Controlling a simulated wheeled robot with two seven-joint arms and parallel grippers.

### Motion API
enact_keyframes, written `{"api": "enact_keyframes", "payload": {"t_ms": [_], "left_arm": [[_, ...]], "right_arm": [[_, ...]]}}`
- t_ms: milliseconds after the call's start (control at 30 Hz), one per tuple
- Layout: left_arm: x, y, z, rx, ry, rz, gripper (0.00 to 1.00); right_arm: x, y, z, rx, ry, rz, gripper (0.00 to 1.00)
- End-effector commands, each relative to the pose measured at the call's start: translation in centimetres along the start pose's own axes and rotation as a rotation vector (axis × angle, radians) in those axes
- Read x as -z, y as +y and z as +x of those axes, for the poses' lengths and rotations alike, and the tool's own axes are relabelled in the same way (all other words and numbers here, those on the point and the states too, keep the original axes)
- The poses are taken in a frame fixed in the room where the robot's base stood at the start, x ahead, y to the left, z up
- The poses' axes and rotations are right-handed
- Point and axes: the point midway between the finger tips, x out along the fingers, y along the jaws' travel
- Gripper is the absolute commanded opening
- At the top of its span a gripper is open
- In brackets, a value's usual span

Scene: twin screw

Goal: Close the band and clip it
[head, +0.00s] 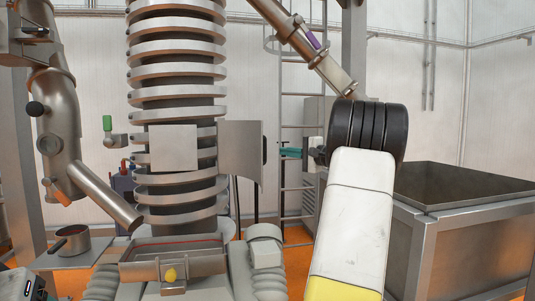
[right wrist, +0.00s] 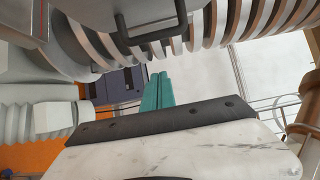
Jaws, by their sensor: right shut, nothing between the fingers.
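A tall ringed metal screw column (head: 178,60) stands at the centre of the head view. A band around its middle has a flat grey front plate (head: 173,147) and a second plate (head: 240,150) standing out to the right, swung open. A black handle (head: 265,150) is on that plate's outer edge; a black handle (right wrist: 150,25) also shows at the top of the right wrist view. A green-handled fitting (head: 107,123), perhaps the clip, is left of the column. My right gripper (head: 290,152) has teal fingers, shut and empty, just right of the black handle; they also show in the right wrist view (right wrist: 157,92).
A metal tray with a yellow knob (head: 170,274) sits below the column. A saucepan (head: 70,240) stands on a shelf at left. A large dark-topped metal bin (head: 465,185) is at right. A ladder (head: 298,100) and pipes stand behind.

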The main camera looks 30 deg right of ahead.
Motion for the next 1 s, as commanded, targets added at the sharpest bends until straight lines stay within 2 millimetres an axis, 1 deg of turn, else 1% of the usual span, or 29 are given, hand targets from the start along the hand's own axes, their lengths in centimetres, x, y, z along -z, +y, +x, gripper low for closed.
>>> {"api": "enact_keyframes", "payload": {"t_ms": [33, 200, 333, 500, 633, 1000], "left_arm": [[0.0, 0.0, 0.0, 0.000, 0.000, 0.000, 0.66], [0.0, 0.0, 0.0, 0.000, 0.000, 0.000, 0.66], [0.0, 0.0, 0.0, 0.000, -0.001, 0.000, 0.66], [0.0, 0.0, 0.0, 0.000, 0.000, 0.000, 0.66], [0.0, 0.0, 0.0, 0.000, 0.000, 0.000, 0.66], [0.0, 0.0, 0.0, 0.000, 0.000, 0.000, 0.66]], "right_arm": [[-0.1, 0.0, 1.3, 0.000, -0.003, -0.001, 0.00], [-0.1, 0.0, 4.8, 0.001, -0.003, 0.000, 0.00], [-2.0, -0.2, 3.8, 0.001, 0.001, 0.001, 0.00], [-3.4, 0.0, 3.3, -0.001, 0.001, 0.000, 0.00], [-3.8, 0.0, 3.2, -0.001, 0.001, 0.000, 0.00], [-3.8, -0.1, 3.2, 0.000, 0.005, 0.000, 0.00]]}}
